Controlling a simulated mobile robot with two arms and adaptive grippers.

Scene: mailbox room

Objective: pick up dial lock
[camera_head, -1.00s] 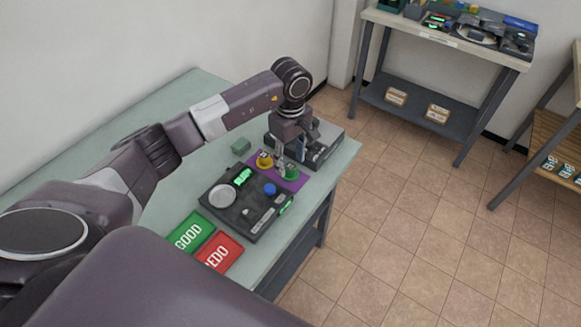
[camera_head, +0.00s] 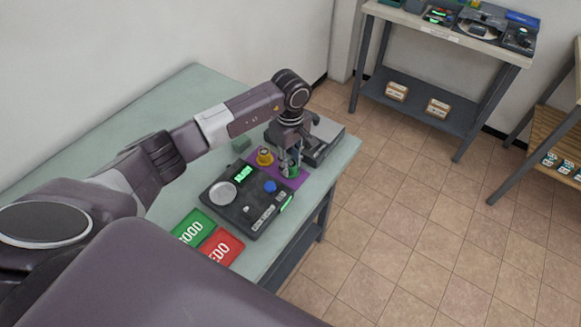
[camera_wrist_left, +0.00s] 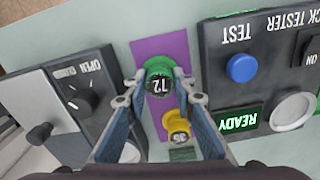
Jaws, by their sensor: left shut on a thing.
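A green dial lock (camera_head: 290,171) stands on the purple mat near the table's right edge. In the left wrist view its green body (camera_wrist_left: 158,65) has a dark face with "72" on it. My left gripper (camera_head: 289,163) reaches down over it, and in the left wrist view its fingertips (camera_wrist_left: 158,80) are shut on the lock from both sides. My right gripper is not in view.
A black tester (camera_head: 230,212) with a blue button (camera_head: 270,186) and green "READY" display lies close by. A grey device with a knob (camera_wrist_left: 85,95) is on the other side. Green and red trays (camera_head: 222,246) lie at the front.

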